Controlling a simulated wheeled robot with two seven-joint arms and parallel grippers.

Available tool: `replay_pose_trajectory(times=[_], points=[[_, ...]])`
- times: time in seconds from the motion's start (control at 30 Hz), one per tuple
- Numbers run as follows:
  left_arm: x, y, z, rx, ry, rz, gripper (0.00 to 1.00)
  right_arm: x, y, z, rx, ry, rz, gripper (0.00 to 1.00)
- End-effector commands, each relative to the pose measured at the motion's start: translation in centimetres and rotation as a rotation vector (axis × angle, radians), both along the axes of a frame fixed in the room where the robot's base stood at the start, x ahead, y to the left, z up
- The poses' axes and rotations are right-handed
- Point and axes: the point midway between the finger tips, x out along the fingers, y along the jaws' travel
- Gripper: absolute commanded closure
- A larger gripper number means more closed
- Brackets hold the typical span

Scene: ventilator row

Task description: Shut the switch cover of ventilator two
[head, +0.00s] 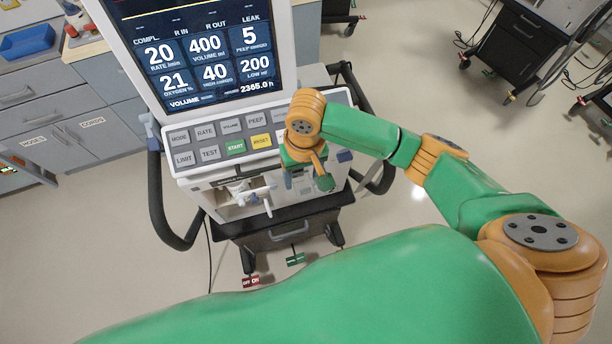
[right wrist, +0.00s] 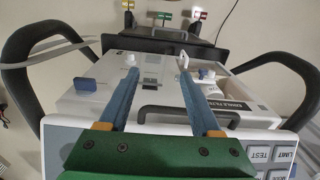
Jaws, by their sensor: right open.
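The ventilator (head: 222,182) in front of me has a lit screen and a grey button panel; no number two is readable on it. Its white front, below the buttons, also shows in the right wrist view (right wrist: 85,103). I cannot tell which part is the switch cover; my arm hides part of the front in the head view. My right gripper (right wrist: 157,68) is open, its fingers reaching over this front with nothing seen between them. My left gripper is not in view.
Black side handles (head: 160,200) curve out on both sides of the ventilator. A dark drawer cart (head: 285,232) carries it, with red (head: 250,281) and green (head: 295,259) tabs low in front. Cabinets (head: 60,135) stand at left. Another cart (head: 515,45) stands at back right. Floor between is clear.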

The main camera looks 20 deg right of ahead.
Motion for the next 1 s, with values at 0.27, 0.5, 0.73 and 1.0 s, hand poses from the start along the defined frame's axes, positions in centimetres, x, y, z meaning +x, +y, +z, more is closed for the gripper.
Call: replay_pose_trajectory(times=[0.27,0.5,0.73,1.0], points=[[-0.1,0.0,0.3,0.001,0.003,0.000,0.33,0.3,-1.0,-2.1,-0.040,0.015,-0.044,0.35],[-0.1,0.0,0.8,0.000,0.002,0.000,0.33,0.4,-0.9,-6.0,-0.037,0.012,-0.042,0.35],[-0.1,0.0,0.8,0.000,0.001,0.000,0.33,0.4,-0.9,-6.6,-0.036,0.010,-0.040,0.35],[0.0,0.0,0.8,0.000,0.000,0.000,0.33,0.4,-0.9,-6.6,-0.036,0.010,-0.040,0.94]])
